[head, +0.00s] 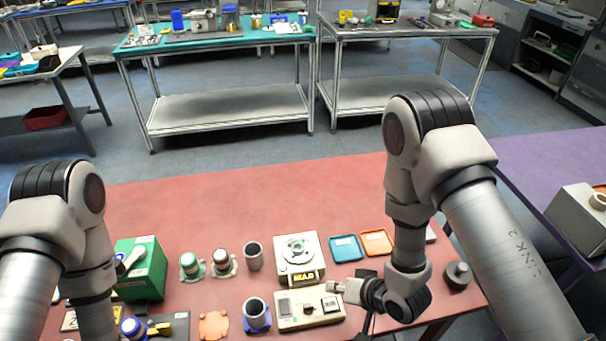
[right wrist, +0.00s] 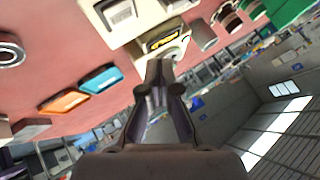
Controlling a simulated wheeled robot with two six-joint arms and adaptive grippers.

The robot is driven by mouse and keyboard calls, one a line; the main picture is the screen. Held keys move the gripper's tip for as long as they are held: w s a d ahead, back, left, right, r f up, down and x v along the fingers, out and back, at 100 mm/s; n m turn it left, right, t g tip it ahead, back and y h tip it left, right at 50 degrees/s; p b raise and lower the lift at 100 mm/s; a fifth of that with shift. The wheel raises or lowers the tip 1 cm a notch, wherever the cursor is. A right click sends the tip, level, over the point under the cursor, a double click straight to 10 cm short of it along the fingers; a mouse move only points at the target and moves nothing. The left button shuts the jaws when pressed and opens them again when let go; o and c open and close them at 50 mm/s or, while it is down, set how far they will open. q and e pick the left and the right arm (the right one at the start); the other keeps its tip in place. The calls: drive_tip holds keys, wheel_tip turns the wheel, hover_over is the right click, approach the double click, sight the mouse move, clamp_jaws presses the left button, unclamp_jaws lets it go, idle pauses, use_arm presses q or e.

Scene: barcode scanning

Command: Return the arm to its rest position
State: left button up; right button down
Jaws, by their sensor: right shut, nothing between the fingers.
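My right arm reaches over the right part of the red table (head: 150,205). My right gripper (head: 338,287) is held beside the cream box with a small display (head: 296,309) and points left in the head view. It is shut and empty. Its closed dark fingers (right wrist: 158,75) show in the right wrist view, where the table appears in the upper part of the picture. My left arm stands at the left edge of the head view. Its lower end runs out at the bottom, so my left gripper is not seen.
A white device with a yellow display (head: 298,256), blue tray (head: 346,248), orange tray (head: 376,242), dark cups (head: 254,256) and green box (head: 142,268) crowd the table's front. A dark round weight (head: 458,274) lies right of my right wrist. The table's back left is clear.

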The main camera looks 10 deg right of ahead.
drive_tip(key=shift+f, duration=0.1)
drive_tip(key=s+d+f+g+h, duration=0.1)
drive_tip(key=s, duration=0.1)
drive_tip(key=s+d+f+h, duration=0.1)
drive_tip(key=s+d+f, duration=0.1)
drive_tip(key=s, duration=0.1)
drive_tip(key=s+d+f+g+h, duration=0.1)
drive_tip(key=s+d+f, duration=0.1)
drive_tip(key=shift+s+d+f+g, duration=0.1)
drive_tip(key=shift+s+d+g, duration=0.15)
drive_tip(key=shift+g, duration=0.05)
drive_tip(key=s+d+f+g+h, duration=0.25)
drive_tip(key=s+d+g, duration=0.2)
drive_tip(key=s, duration=0.75)
wheel_tip(320, 180, down, 7)
drive_tip(key=s+d+n+b, duration=0.1)
drive_tip(key=b, duration=0.6)
drive_tip(key=shift+f, duration=0.15)
drive_tip(key=shift+w, duration=0.1)
